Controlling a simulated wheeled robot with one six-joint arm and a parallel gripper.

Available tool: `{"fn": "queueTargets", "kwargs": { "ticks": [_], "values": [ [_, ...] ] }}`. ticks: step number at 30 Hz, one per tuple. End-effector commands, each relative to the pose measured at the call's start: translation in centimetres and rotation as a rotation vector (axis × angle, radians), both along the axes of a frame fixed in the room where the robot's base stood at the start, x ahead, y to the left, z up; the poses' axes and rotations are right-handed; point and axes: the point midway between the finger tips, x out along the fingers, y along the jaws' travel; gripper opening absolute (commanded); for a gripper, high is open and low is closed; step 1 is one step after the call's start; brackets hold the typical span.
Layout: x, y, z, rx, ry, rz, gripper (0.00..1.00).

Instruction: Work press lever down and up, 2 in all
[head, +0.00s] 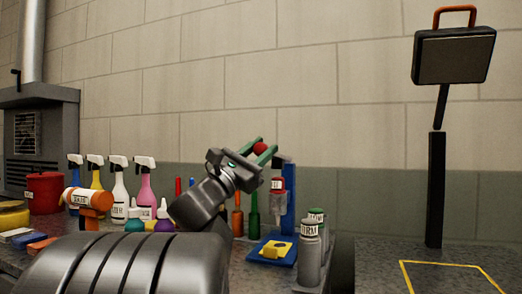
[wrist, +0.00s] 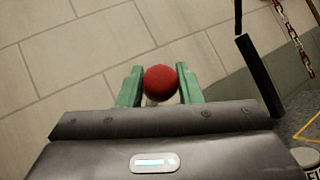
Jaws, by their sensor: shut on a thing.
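The press (head: 288,205) is a blue frame on a blue base, standing on the bench right of centre in the head view. Its lever ends in a red ball knob (head: 260,148), which also shows in the wrist view (wrist: 160,82). My gripper (head: 259,150) is at the knob, its two green fingers on either side of it; the wrist view shows the fingers (wrist: 160,85) shut on the ball. The knob is raised, near the top of the press. The lever's shaft is mostly hidden behind the fingers. A yellow piece (head: 277,250) lies on the press base.
Grey canisters (head: 309,243) stand just right of the press. A dark post with a panel (head: 437,190) rises at the right. The space above the bench is clear.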

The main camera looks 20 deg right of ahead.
Motion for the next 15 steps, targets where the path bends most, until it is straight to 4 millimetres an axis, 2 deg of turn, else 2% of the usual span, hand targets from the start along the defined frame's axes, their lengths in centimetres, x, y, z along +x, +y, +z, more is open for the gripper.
{"fn": "queueTargets", "kwargs": {
  "ticks": [11, 12, 14, 15],
  "values": [
    [-0.01, -0.07, -0.18, 0.002, 0.002, -0.002, 0.00],
    [0.00, -0.06, -0.17, 0.002, 0.002, -0.002, 0.37],
    [0.00, -0.06, -0.15, 0.002, 0.002, -0.002, 0.49],
    [0.00, -0.05, -0.14, 0.002, 0.002, -0.001, 0.51]
  ]
}}
